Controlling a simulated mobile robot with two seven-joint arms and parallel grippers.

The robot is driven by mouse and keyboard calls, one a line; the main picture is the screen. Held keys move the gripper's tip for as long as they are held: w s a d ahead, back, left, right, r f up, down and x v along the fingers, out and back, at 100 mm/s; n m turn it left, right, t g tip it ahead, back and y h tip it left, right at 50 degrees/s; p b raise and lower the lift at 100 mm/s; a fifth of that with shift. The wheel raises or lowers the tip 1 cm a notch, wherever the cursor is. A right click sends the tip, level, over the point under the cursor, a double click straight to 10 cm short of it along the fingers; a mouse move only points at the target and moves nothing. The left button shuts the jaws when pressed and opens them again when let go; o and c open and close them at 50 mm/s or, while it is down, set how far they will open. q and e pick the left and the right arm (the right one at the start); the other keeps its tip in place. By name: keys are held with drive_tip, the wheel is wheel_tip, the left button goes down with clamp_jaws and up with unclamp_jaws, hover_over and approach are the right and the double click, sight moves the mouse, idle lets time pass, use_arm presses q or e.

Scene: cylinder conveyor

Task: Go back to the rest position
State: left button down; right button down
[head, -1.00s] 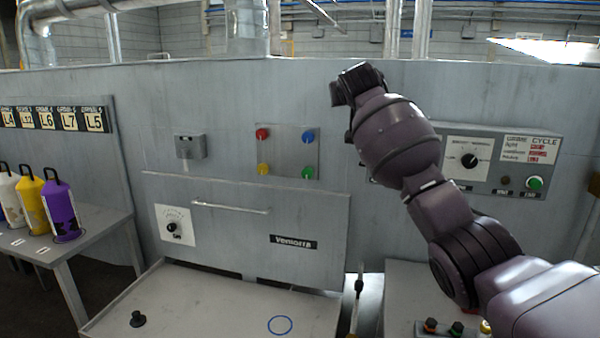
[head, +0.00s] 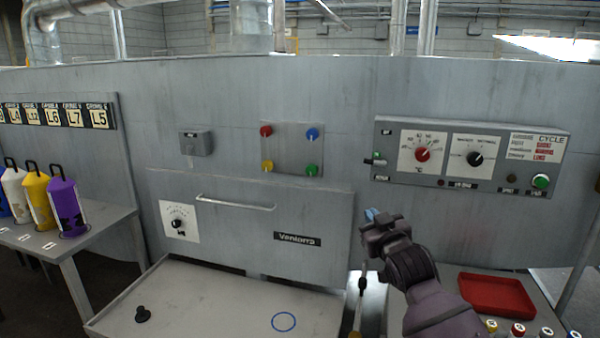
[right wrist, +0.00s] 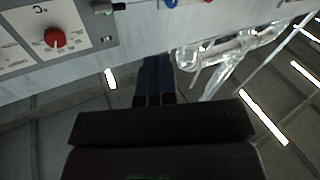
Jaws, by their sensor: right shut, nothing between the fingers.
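My right gripper (head: 372,215) is in the lower right of the head view, in front of the grey machine wall and below the control panel (head: 472,155). Its blue fingertips are together and empty. In the right wrist view the two dark blue fingers (right wrist: 154,82) lie side by side with nothing between them. A corner of the panel with a red knob (right wrist: 54,37) shows at the upper left there. My left gripper is not in the head view.
A table with a blue ring (head: 284,321) and a black knob (head: 142,314) is at the front. A red tray (head: 497,294) and several buttons are at the right. Purple (head: 67,206), yellow and white containers stand on the left bench. The wall has four coloured knobs.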

drive_tip(key=s+d+f+m+g+h, duration=0.1)
drive_tip(key=s+d+f+g, duration=0.1)
drive_tip(key=s+f, duration=0.9)
drive_tip(key=s+d+f+m+g+h, duration=0.1)
drive_tip(key=s+d+f, duration=0.4)
drive_tip(key=s+f, duration=0.7)
drive_tip(key=s+d+f+m+g+h, duration=0.1)
drive_tip(key=s+d+f+g, duration=0.3)
drive_tip(key=s+f, duration=0.8)
drive_tip(key=s+m, duration=0.1)
drive_tip(key=s, duration=0.4)
drive_tip(key=shift+d+h, duration=0.15)
drive_tip(key=shift+h, duration=0.25)
drive_tip(key=shift+s+f, duration=0.1)
